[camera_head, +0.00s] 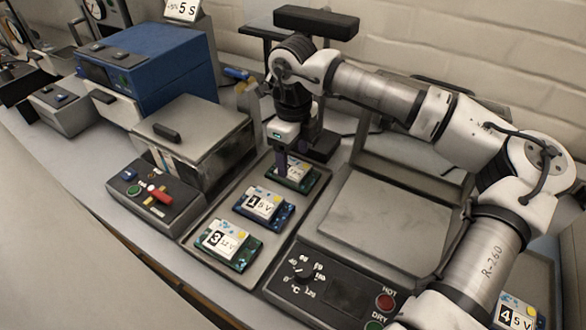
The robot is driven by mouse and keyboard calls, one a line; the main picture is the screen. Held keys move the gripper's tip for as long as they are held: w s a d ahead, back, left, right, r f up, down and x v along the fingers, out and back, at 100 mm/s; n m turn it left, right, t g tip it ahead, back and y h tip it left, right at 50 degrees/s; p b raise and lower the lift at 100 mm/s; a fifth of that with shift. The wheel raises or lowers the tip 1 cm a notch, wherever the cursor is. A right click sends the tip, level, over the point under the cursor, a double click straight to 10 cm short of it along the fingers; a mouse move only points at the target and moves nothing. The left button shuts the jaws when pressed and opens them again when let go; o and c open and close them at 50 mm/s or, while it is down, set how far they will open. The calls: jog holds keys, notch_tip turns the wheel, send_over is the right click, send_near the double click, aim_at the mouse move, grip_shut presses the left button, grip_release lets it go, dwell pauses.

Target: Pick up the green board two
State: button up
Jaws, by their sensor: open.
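A green board (297,180) with a white label lies at the far end of a grey tray (226,269). Most of its label is hidden behind my gripper, so its number cannot be read; I take it for board two. My gripper (287,172) points down directly over this board, its dark fingers open. The fingertips are at or just above the board; whether they touch it I cannot tell. A blue board (263,208) marked 1 and 5 V lies in the middle of the tray. A green board (229,243) marked 3 and 12 V lies nearest.
A hot plate (380,220) with a dial stands right of the tray. A grey box with a lid (198,132) and a button panel (152,195) stand left, a blue case (150,66) behind. A board marked 4 (515,316) is at lower right.

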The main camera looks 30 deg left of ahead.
aim_at(293, 168)
jog(key=shift+w+a+f+p, duration=0.1)
jog(key=shift+f+p, duration=0.25)
jog(key=shift+f, duration=1.3)
jog(key=c, duration=0.8)
